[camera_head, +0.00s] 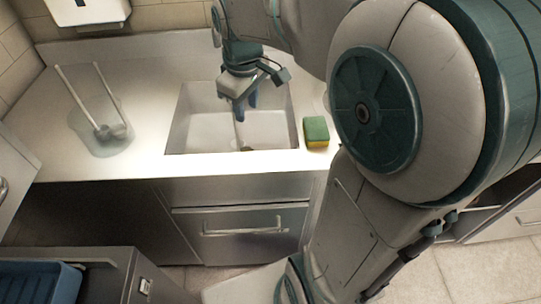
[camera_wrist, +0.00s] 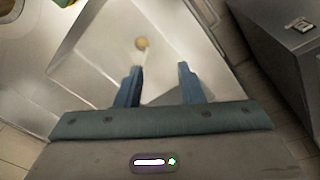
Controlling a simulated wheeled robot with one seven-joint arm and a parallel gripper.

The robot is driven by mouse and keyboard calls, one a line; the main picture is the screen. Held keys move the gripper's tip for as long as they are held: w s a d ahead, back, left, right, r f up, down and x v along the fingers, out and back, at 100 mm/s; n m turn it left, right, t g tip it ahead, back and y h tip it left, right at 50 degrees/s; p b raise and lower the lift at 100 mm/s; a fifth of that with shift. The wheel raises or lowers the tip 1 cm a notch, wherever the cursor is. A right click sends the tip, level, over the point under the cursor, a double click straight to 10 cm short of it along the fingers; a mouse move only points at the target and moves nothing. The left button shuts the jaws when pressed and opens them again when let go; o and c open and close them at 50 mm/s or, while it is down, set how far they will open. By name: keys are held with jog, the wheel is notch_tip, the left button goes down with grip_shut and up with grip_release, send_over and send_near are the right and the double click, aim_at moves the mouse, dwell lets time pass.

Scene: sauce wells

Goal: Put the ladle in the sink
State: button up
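My gripper (camera_head: 245,112) points down over the double-basin steel sink (camera_head: 174,140). In the wrist view its two blue fingers (camera_wrist: 160,80) stand apart with nothing visibly held between them. The sink's bright basin (camera_wrist: 95,60) lies below them. A small round tan thing (camera_wrist: 142,43) shows on the basin floor beyond the fingertips; I cannot tell whether it is a drain or the ladle's bowl. In the head view a small dark brownish spot (camera_head: 247,149) shows at the basin's front edge.
A clear container (camera_head: 104,148) with two long-handled utensils (camera_head: 78,95) stands on the counter (camera_head: 150,85) left of the sink. A yellow-green sponge (camera_head: 316,132) lies right of the sink. A blue crate (camera_head: 38,283) is at the lower left. My arm covers the right side.

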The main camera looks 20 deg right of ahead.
jog(key=s+f+m, duration=0.2)
jog(key=s+m, duration=0.1)
jog(key=s, duration=0.3)
jog(key=s+f+m+t, duration=0.1)
jog(key=s+f+m, duration=0.1)
jog(key=s+m, duration=0.2)
jog(key=s, duration=0.3)
jog(key=shift+s+d+f, duration=0.15)
jog(key=shift+s+d, duration=0.05)
jog(key=shift+d, duration=0.1)
